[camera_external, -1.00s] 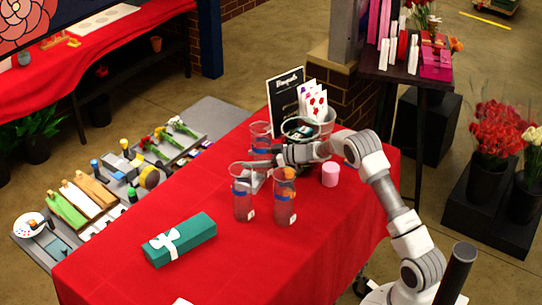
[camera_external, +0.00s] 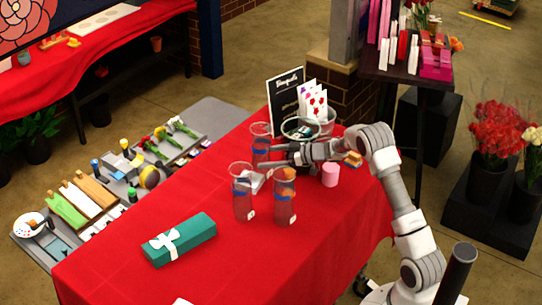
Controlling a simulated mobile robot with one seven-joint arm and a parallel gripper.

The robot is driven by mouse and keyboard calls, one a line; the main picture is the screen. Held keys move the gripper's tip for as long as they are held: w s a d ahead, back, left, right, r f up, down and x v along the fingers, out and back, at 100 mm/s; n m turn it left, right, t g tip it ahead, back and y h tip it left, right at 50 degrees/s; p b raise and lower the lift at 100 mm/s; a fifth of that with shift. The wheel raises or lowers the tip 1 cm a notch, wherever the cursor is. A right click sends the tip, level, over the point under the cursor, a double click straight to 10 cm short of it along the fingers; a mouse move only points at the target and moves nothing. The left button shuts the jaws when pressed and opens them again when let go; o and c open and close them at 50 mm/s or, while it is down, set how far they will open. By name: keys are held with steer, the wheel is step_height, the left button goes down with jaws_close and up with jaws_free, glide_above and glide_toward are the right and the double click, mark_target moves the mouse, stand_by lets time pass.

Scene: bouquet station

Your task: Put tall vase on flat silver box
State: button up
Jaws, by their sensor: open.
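Three tall clear cylindrical vases with blue bands stand upright on the red table. One is at front left (camera_external: 242,205), one at front right (camera_external: 285,212), and one at the back (camera_external: 261,133), partly hidden by my gripper. I cannot tell which one is the tall vase. A flat silver-grey piece (camera_external: 257,183), probably the flat silver box, shows just behind the front left vase, which partly hides it. My gripper (camera_external: 268,158) is open and points left, in front of the back vase and behind the front pair. I see nothing held in it.
A teal gift box with a white bow (camera_external: 180,240) lies at the table's front left. A pink cylinder (camera_external: 330,174) and a small orange-brown item (camera_external: 353,159) are at right. A bucket (camera_external: 325,122) and black sign (camera_external: 285,100) stand at the back. The front right tabletop is clear.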

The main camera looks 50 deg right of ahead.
steer(key=v, duration=0.5)
steer(key=shift+s+d+r, duration=0.1)
steer(key=shift+s, duration=0.1)
steer(key=shift+s+r, duration=0.1)
steer(key=shift+r, duration=0.05)
step_height(320, 180, up, 16)
steer(key=m+h, duration=0.3)
steer(key=h, duration=0.5)
glide_above(269, 156)
steer(key=s, duration=0.9)
steer(key=s+a+r+m+g, duration=0.1)
steer(key=s+a+r+m, duration=0.1)
steer(key=s+a, duration=0.25)
steer(key=s+a+f+g+y, duration=0.1)
steer(key=s+a+f+g, duration=0.1)
steer(key=s+a, duration=0.3)
steer(key=s+a+f+g+y, duration=0.1)
steer(key=s+a, duration=0.5)
steer(key=s, duration=0.8)
steer(key=s+a+f+g, duration=0.4)
steer(key=s+a, duration=0.1)
steer(key=s, duration=0.5)
steer(key=shift+a+n+y, duration=0.3)
steer(key=shift+n+y, duration=0.1)
